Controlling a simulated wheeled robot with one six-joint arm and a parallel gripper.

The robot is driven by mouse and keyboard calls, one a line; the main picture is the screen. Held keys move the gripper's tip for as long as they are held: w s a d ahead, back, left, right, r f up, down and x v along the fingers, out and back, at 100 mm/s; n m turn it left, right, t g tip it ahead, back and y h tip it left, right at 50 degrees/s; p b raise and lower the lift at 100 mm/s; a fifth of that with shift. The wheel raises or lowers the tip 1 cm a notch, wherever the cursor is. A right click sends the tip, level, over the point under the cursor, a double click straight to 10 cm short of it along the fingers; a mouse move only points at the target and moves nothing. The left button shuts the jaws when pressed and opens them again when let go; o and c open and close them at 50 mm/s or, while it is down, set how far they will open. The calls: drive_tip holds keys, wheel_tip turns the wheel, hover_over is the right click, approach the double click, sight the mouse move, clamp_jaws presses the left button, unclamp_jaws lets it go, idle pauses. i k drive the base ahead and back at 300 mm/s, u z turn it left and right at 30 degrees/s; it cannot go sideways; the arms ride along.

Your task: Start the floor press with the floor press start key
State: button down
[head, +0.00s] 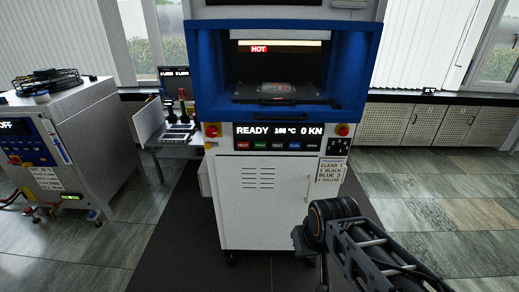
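The floor press (268,195) stands upright in the middle of the head view, white below with a blue frame around its open chamber. Its display (278,130) reads READY, a temperature that looks like 166 °C, and 0 KN. Below it is a row of small coloured keys: red, green, dark, blue and dark. The green key (260,147) is second from left; its label is too small to read surely. Part of my arm shows at lower right, in front of the press's lower right side and apart from the keys. I cannot make out my gripper's fingers.
A HOT sign (259,49) is lit above a tray in the chamber. A paper label (331,170) hangs at the right. A grey cabinet (75,135) stands left. The floor right of the press is open.

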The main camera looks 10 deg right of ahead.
sight(258, 145)
drive_tip(key=z, duration=0.5)
drive_tip(key=i, duration=0.65)
drive_tip(key=u, duration=1.7)
